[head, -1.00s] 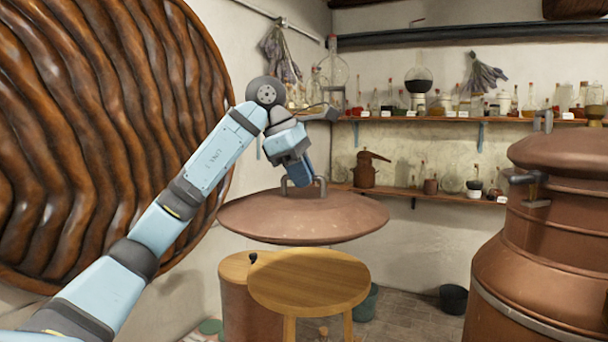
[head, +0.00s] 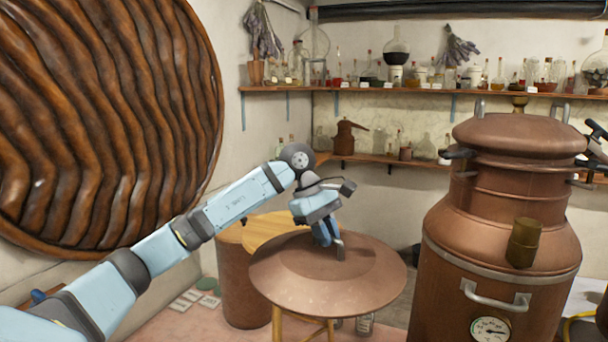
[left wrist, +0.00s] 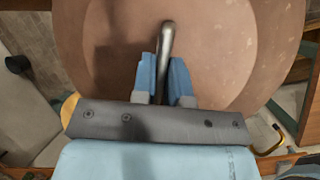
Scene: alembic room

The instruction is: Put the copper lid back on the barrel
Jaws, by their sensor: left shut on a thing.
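The copper lid (head: 300,285) is a wide, shallow disc with a metal handle on top. My left gripper (head: 335,244) is shut on that handle and holds the lid, which looks nearly level. In the left wrist view the fingers (left wrist: 167,80) stand on either side of the handle bar (left wrist: 167,40), with the lid (left wrist: 235,50) filling the view behind. A large copper barrel-shaped vessel (head: 480,230) stands to the right of the lid, with a domed top (head: 520,133) on it. A gap shows between lid and vessel. My right gripper is not seen.
A round wooden table (head: 270,232) is partly hidden behind the lid, beside a brown cylindrical drum (head: 240,285). The vessel has a side handle (head: 495,296) and a gauge (head: 490,330). Shelves with glassware (head: 400,91) line the back wall. A big ribbed wooden disc (head: 110,120) fills the left.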

